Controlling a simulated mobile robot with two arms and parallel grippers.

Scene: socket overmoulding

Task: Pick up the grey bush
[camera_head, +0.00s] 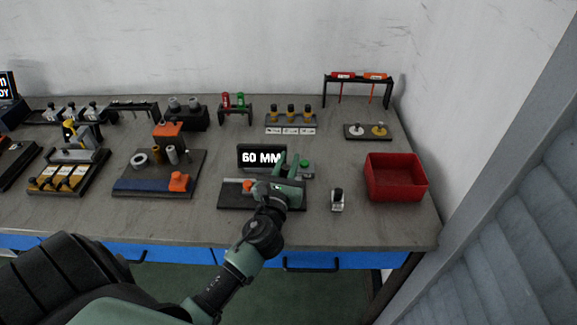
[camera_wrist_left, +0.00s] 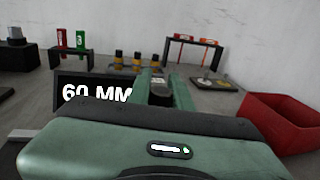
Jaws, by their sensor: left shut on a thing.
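My left gripper (camera_head: 292,170) is over the dark fixture (camera_head: 231,198) in front of the 60 MM display (camera_head: 262,157). Its green fingers are shut on a small dark grey part with a lighter top, which looks like the grey bush (camera_wrist_left: 160,94) in the left wrist view. In the head view the fingers mostly hide this part, and I cannot tell whether it touches the fixture. My right gripper is not in view.
A red bin (camera_head: 396,195) stands at the right, with a small black-and-white part (camera_head: 337,199) left of it. A mat (camera_head: 130,187) with several parts lies to the left. Racks line the back.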

